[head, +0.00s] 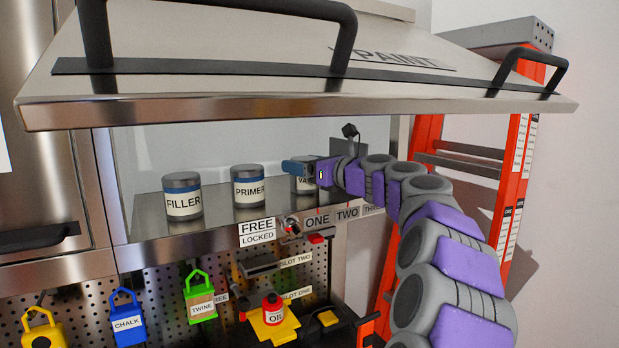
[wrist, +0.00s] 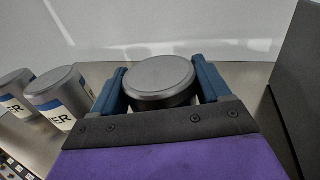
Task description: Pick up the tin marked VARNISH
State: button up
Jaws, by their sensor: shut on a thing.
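The tin marked VARNISH (head: 305,184) stands on the steel shelf inside the open cabinet, right of two other tins. Its label is partly hidden by my gripper, with only "VA" readable. My gripper (head: 297,168) reaches in from the right and is shut on this tin. In the wrist view the round grey lid of the tin (wrist: 162,78) sits between the two blue fingers of my gripper (wrist: 161,85), one on each side. The tin looks upright; I cannot tell whether its base touches the shelf.
The FILLER tin (head: 183,197) and PRIMER tin (head: 248,187) stand to the left on the shelf. The raised PAINT door (head: 300,108) hangs above. An orange ladder (head: 507,170) stands at right. Below are the FREE/LOCKED sign (head: 256,232), hanging padlocks and a red OIL can (head: 273,312).

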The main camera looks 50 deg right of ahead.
jog(key=shift+a+f, duration=0.1)
jog(key=shift+a, duration=0.25)
